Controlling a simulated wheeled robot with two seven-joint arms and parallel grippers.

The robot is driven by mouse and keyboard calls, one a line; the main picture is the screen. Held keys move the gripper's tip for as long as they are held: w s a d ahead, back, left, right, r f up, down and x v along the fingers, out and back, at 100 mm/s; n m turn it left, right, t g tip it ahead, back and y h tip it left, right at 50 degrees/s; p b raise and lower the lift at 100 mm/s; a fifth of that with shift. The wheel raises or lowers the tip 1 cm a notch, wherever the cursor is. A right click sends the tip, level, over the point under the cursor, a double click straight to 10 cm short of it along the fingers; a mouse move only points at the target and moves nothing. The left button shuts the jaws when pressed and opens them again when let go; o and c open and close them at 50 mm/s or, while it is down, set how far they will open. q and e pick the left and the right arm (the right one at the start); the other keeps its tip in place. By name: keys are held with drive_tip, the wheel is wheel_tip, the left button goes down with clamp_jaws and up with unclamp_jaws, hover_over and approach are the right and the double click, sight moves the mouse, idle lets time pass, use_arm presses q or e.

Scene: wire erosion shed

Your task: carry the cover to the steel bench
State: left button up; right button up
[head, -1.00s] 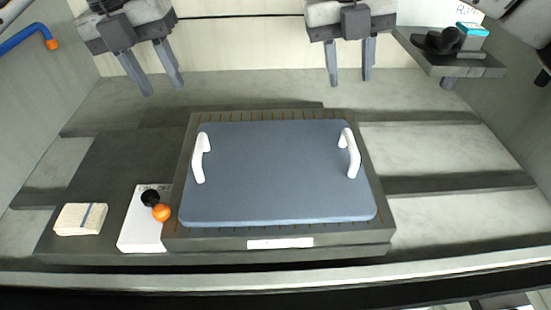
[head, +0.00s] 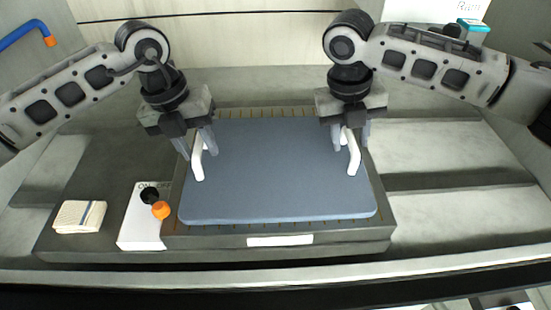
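The cover (head: 276,178) is a flat blue-grey panel with two white handles, lying on a dark slotted base (head: 330,236). My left gripper (head: 199,152) is at the cover's left handle (head: 198,168), its fingers apart on either side of the handle's upper end. My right gripper (head: 350,144) is at the right handle (head: 354,160), its fingers apart with the handle's upper end between them. Both look open; the fingers partly hide the tops of the handles. I cannot make out the steel bench for certain.
A white panel (head: 140,228) with a black knob (head: 149,195) and an orange knob (head: 161,210) is left of the base. A folded cloth (head: 80,216) lies further left. A teal-topped box (head: 473,27) is at the back right, partly behind my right arm. A blue pipe (head: 22,35) is at upper left.

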use_arm(q)
drive_tip(key=shift+d+f, duration=0.1)
drive_tip(key=shift+f, duration=0.3)
use_arm(e)
drive_tip(key=shift+d+f, duration=0.1)
drive_tip(key=shift+f, duration=0.25)
use_arm(q)
clamp_jaws()
use_arm(e)
clamp_jaws()
use_arm(q)
drive_tip(key=shift+r, duration=0.1)
idle(0.5)
